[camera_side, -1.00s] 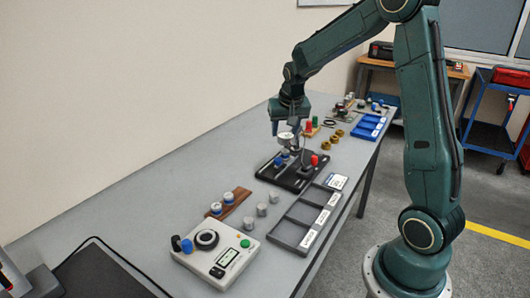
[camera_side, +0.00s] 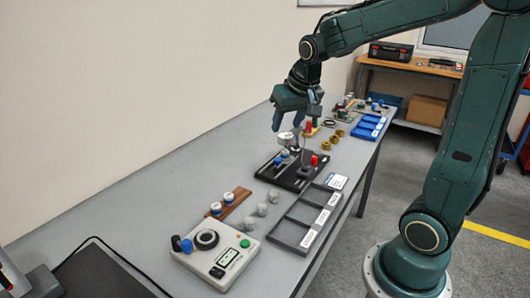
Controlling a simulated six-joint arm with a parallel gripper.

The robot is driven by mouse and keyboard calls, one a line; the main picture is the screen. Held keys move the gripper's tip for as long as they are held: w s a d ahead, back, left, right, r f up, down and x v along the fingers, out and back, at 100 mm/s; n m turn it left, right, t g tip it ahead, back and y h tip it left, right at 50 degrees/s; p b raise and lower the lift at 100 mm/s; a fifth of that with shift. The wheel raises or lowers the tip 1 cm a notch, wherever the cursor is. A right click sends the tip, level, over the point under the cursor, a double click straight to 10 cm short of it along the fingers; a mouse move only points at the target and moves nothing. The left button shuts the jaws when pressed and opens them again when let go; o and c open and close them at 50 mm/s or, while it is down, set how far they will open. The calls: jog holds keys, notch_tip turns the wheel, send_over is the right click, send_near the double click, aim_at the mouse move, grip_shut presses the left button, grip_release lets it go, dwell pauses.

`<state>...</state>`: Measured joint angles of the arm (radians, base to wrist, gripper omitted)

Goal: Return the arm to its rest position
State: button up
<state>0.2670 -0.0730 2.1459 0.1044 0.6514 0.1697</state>
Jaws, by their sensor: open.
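My gripper (camera_side: 294,122) is open and hangs above the black fixture (camera_side: 296,180) on the grey table (camera_side: 150,190). Its fingers point down, and I see nothing held between them. A round silver part (camera_side: 286,139) stands on the fixture just below the fingertips and looks apart from them. A red knob (camera_side: 314,160) and a small blue piece stand on the same fixture. My arm reaches in from the right side of the view.
A black sorting tray (camera_side: 305,228), grey cylinders (camera_side: 262,209) and a white control box (camera_side: 217,257) stand in front. Brass rings (camera_side: 335,136) and a blue tray (camera_side: 369,127) lie farther back.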

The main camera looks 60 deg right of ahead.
jog(key=s+a+r+n+y, duration=0.1)
jog(key=s+a+n, duration=0.2)
jog(key=s+a, duration=0.3)
jog(key=s+a+r+n+t+y, duration=0.1)
jog(key=s+a+n, duration=0.2)
jog(key=s+a, duration=0.3)
jog(key=s, duration=0.5)
jog(key=shift+s+r, duration=0.2)
jog(key=shift+w, duration=0.1)
jog(key=shift+c, duration=0.4)
